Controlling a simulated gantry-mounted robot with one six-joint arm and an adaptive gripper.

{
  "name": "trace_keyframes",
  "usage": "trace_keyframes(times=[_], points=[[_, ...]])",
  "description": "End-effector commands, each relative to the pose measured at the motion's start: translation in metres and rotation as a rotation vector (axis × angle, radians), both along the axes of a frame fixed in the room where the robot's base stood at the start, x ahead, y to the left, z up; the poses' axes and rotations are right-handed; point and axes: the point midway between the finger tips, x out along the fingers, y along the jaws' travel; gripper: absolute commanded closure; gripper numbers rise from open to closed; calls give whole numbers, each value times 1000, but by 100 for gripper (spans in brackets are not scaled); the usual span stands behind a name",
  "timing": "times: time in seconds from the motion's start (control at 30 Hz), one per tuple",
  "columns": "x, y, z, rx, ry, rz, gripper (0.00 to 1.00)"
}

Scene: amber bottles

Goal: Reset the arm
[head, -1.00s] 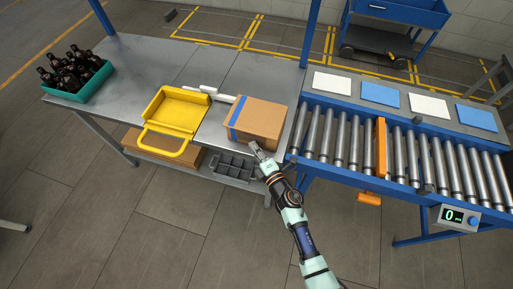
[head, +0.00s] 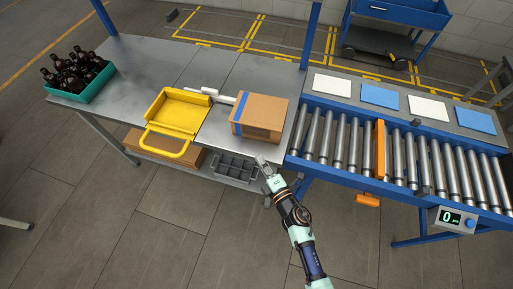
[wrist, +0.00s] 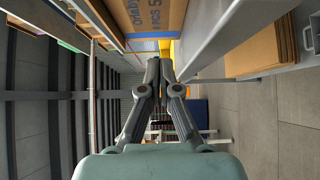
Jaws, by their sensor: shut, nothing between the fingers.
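My gripper (head: 263,162) is shut and empty at the front edge of the metal table (head: 128,62), just in front of the cardboard box (head: 260,117). In the wrist view the fingertips of my gripper (wrist: 159,66) are together with nothing between them. The box is closed, with a blue stripe, and stands near the table's right end. Part of the box also shows at the top of the wrist view (wrist: 150,17). My gripper looks apart from the box.
A teal crate (head: 84,93) of dark bottles stands at the table's left. A roller conveyor (head: 345,140) with an orange bar (head: 379,150) is at right. A grey divided bin (head: 235,167) sits below the table. Open floor lies in front.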

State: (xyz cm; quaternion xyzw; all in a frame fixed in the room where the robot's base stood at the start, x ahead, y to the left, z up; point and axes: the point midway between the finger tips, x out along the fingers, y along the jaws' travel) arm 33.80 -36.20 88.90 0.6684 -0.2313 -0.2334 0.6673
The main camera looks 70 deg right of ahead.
Motion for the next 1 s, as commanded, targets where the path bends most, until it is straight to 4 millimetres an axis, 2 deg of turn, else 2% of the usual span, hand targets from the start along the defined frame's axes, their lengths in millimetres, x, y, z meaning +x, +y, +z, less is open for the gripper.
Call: trace_keyframes(times=[0.1, 0.3, 0.83, 0.93, 0.97, 1.0], points=[[-22, 17, 1, 2, 1, -2, 100], [-40, 31, 1, -1, -1, -1, 100], [-41, 32, 1, -1, -2, 0, 100], [-28, 24, 27, 25, -63, -32, 100], [-20, 20, 42, 45, -99, -49, 100], [-7, 16, 66, 90, -164, -77, 100]])
